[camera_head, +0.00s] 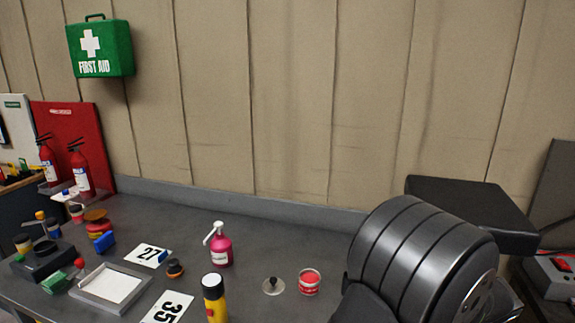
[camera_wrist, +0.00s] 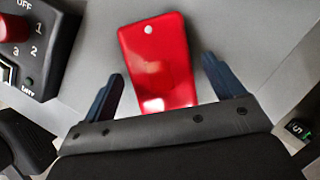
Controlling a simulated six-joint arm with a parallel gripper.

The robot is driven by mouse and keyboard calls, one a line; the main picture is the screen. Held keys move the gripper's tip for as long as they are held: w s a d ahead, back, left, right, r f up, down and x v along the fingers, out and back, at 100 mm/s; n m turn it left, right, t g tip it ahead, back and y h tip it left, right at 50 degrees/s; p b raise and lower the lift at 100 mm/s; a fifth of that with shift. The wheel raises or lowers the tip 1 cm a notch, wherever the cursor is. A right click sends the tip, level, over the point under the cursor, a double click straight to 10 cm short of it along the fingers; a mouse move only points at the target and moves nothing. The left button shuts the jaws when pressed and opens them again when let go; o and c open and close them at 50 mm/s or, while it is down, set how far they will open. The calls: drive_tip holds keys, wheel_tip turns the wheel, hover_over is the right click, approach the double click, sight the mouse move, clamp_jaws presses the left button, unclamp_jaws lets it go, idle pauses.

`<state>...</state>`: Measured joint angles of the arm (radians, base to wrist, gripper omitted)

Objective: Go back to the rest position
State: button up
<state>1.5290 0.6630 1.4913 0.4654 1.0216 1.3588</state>
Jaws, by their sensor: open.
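My gripper (camera_wrist: 164,85) shows in the wrist view with its two dark fingers spread wide apart. It is open. A glossy red tag-like plate (camera_wrist: 157,60) with a small hole near its top lies on the grey surface in front of the fingers. It extends down between them, and its lower end is hidden behind the gripper body. I cannot tell how far the fingers are above it. In the head view, my dark arm fills the lower right and the gripper does not show.
A control box with a red knob (camera_wrist: 12,28) stands left of the gripper. In the head view, a pink pump bottle (camera_head: 221,246), a yellow flashlight (camera_head: 214,300), a red tin (camera_head: 309,281) and a grey tray (camera_head: 82,291) stand on the bench. A wall rises behind.

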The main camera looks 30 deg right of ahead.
wheel_tip(320, 180, up, 3)
drive_tip(key=shift+r, duration=0.2)
drive_tip(key=shift+w+a+r+n, duration=0.1)
drive_tip(key=shift+a+r+n, duration=0.1)
drive_tip(key=shift+a, duration=0.35)
drive_tip(key=shift+w+a+r+n, duration=0.1)
drive_tip(key=shift+a+n, duration=0.1)
drive_tip(key=shift+a, duration=0.55)
